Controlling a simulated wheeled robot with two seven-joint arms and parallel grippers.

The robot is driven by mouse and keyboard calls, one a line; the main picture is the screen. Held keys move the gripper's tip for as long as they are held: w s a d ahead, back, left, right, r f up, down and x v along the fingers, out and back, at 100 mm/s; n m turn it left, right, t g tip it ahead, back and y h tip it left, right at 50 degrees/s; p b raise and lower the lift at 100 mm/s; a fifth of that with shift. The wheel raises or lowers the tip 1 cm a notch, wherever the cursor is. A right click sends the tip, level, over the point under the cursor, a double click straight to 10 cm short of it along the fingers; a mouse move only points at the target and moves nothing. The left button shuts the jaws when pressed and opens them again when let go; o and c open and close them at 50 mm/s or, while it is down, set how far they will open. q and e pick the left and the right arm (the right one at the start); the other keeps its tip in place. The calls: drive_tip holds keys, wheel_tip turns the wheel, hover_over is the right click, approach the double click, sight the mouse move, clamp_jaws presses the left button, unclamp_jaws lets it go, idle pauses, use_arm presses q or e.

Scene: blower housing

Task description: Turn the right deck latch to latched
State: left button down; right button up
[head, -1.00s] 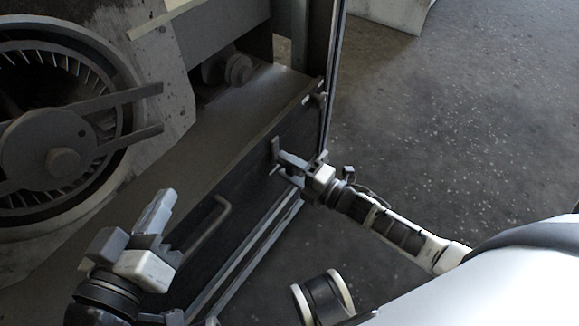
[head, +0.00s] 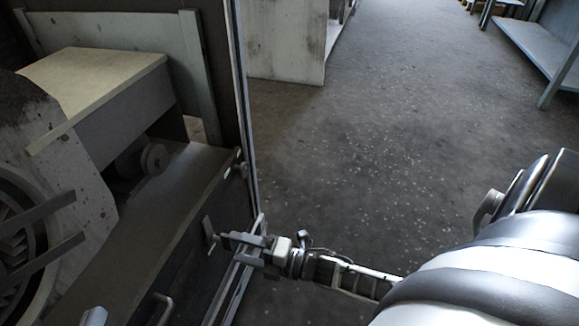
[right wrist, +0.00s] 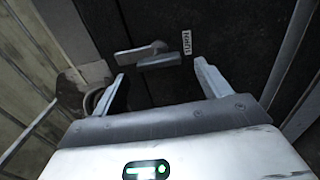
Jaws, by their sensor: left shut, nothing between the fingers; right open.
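The right deck latch (head: 209,228) is a small grey lever on the dark front panel below the deck. In the right wrist view the latch (right wrist: 141,53) lies roughly crosswise, with a white label beside it. My right gripper (head: 229,240) is open in front of it. In the wrist view the open fingers (right wrist: 159,72) stand apart to either side of and below the latch; nothing is held, and contact cannot be told.
A bar handle (head: 162,308) is on the same panel, below left of the latch. The blower housing (head: 30,240) and deck (head: 165,200) fill the left. A metal door-frame edge (head: 243,120) rises close beside the latch. The floor (head: 400,170) to the right is open.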

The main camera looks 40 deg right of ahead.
use_arm(q)
drive_tip(key=shift+s+a+f+m+g+y+p, duration=0.15)
drive_tip(key=shift+a+f+m+g+y+p, duration=0.1)
drive_tip(key=shift+f+p, duration=0.15)
drive_tip(key=shift+s+a+f+m+g+y+p, duration=0.1)
drive_tip(key=shift+f+m+g+y+p, duration=0.05)
drive_tip(key=shift+f+g+p, duration=0.2)
use_arm(e)
drive_tip(key=v, duration=1.1)
drive_tip(key=shift+s+d, duration=0.2)
drive_tip(key=shift+s, duration=0.05)
use_arm(q)
drive_tip(key=shift+r, duration=0.1)
